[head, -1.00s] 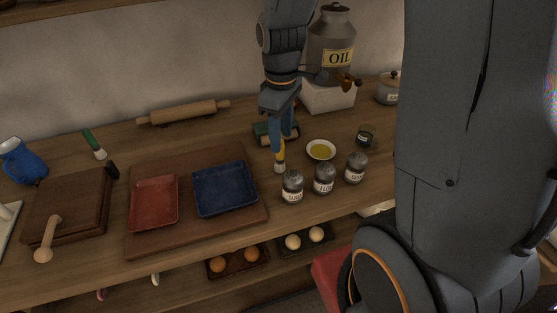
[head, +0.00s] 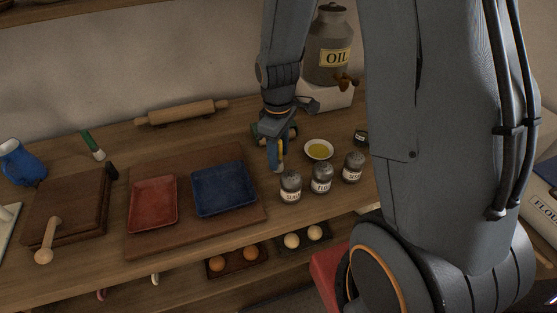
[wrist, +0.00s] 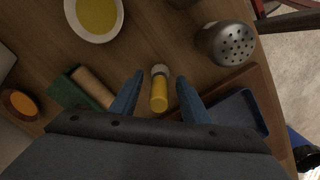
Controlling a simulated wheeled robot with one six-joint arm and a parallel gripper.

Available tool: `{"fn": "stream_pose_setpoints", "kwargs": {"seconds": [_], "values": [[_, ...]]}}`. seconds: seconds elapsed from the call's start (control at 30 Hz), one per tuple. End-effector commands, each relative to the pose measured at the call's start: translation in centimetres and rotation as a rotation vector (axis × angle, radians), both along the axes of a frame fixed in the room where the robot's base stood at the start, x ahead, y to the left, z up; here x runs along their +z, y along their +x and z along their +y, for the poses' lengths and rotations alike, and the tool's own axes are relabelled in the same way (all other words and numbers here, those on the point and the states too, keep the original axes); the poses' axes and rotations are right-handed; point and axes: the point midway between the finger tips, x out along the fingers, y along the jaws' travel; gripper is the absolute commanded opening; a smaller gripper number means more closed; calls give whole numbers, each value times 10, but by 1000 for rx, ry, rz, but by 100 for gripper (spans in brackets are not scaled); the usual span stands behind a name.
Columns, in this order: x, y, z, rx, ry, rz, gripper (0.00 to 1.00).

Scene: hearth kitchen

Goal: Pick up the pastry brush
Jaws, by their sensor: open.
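A brush with a yellow handle (wrist: 159,97) and a pale end lies between my fingers in the wrist view, with a gap on both sides. In the head view only part of the yellow brush (head: 281,153) shows beside my blue fingers. My gripper (wrist: 160,79) is open around it and apart from it; in the head view my gripper (head: 276,162) is low, close to the counter. A second brush with a green handle (head: 87,139) and a white end lies at the far left.
A bowl of oil (head: 318,149) and several labelled shakers (head: 321,179) stand right of my gripper. A blue tray (head: 223,188) and red tray (head: 153,203) lie to the left on a board. A green block with a wooden roll (wrist: 78,87) lies close by. A rolling pin (head: 182,112) lies behind.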

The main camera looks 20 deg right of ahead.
Motion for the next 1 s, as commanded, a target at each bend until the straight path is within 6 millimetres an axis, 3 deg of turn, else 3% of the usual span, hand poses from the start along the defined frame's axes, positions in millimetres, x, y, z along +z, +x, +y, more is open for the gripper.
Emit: {"fn": "stream_pose_setpoints", "kwargs": {"seconds": [0.13,0.43,0.7,1.0], "values": [[-12,0,0,0,0,1,42],[-14,0,0,0,0,0,42],[-14,0,0,0,0,0,0],[-13,1,0,0,0,-1,0]]}}
